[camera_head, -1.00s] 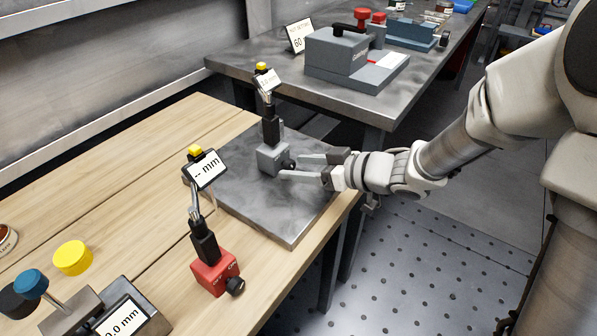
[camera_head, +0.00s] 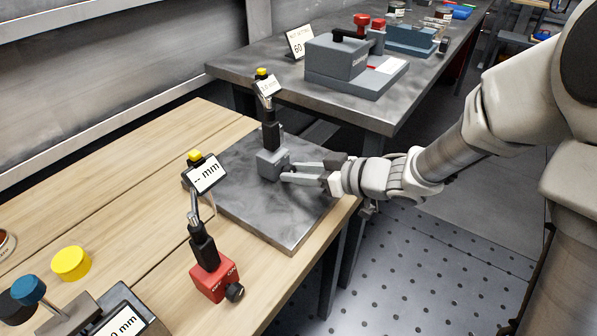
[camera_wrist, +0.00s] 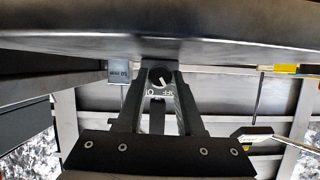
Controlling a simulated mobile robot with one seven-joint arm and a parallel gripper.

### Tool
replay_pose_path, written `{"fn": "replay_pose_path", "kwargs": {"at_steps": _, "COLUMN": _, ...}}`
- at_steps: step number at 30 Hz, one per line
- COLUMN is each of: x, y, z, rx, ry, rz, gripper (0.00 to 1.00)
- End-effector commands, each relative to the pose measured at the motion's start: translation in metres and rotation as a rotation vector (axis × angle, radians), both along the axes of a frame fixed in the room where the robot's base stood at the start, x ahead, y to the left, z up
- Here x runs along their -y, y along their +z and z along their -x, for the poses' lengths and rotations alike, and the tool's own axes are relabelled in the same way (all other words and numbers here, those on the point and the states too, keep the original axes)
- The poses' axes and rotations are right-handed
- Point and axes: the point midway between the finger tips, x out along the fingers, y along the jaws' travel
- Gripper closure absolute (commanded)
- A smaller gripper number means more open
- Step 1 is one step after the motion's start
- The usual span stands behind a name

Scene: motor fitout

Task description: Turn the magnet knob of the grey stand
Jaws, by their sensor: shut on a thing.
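The grey stand (camera_head: 269,164) is upright on the grey metal plate, with a black post and a small display on top. My gripper (camera_head: 286,171) reaches in from the right, and its fingers are shut on the stand's magnet knob. In the wrist view the dark round knob (camera_wrist: 160,76) sits between the two fingertips of my gripper (camera_wrist: 160,70). A white pointer line on the knob slants down to the right. White letters below it are partly hidden by the fingers. In the head view my fingers cover the knob.
A red stand (camera_head: 212,281) with its own black knob is nearer on the wooden bench. The metal plate (camera_head: 290,226) is bare in front of the grey stand. A second table (camera_head: 235,65) behind holds a grey-blue device (camera_head: 337,62).

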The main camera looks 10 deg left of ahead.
Motion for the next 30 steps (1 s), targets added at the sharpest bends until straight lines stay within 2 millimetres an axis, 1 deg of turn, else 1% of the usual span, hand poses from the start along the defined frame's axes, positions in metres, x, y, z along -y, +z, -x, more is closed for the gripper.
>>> {"fn": "replay_pose_path", "kwargs": {"at_steps": 9, "x": -0.0006, "y": -0.0026, "z": 0.0017, "rx": 0.187, "ry": 0.000, "rz": 0.078, "gripper": 1.00}}
{"fn": "replay_pose_path", "kwargs": {"at_steps": 13, "x": -0.0006, "y": -0.0010, "z": 0.0018, "rx": 0.215, "ry": -0.001, "rz": 0.090, "gripper": 1.00}}
{"fn": "replay_pose_path", "kwargs": {"at_steps": 21, "x": -0.0006, "y": -0.0004, "z": 0.0018, "rx": 0.216, "ry": 0.000, "rz": 0.090, "gripper": 1.00}}
{"fn": "replay_pose_path", "kwargs": {"at_steps": 22, "x": -0.0006, "y": -0.0004, "z": 0.0018, "rx": 0.216, "ry": 0.000, "rz": 0.090, "gripper": 0.58}}
{"fn": "replay_pose_path", "kwargs": {"at_steps": 26, "x": -0.0005, "y": -0.0004, "z": 0.0018, "rx": 0.215, "ry": -0.001, "rz": 0.090, "gripper": 0.35}}
{"fn": "replay_pose_path", "kwargs": {"at_steps": 27, "x": -0.0005, "y": -0.0004, "z": 0.0018, "rx": 0.215, "ry": -0.001, "rz": 0.090, "gripper": 0.33}}
{"fn": "replay_pose_path", "kwargs": {"at_steps": 30, "x": -0.0006, "y": -0.0003, "z": 0.0017, "rx": 0.215, "ry": -0.001, "rz": 0.090, "gripper": 0.33}}
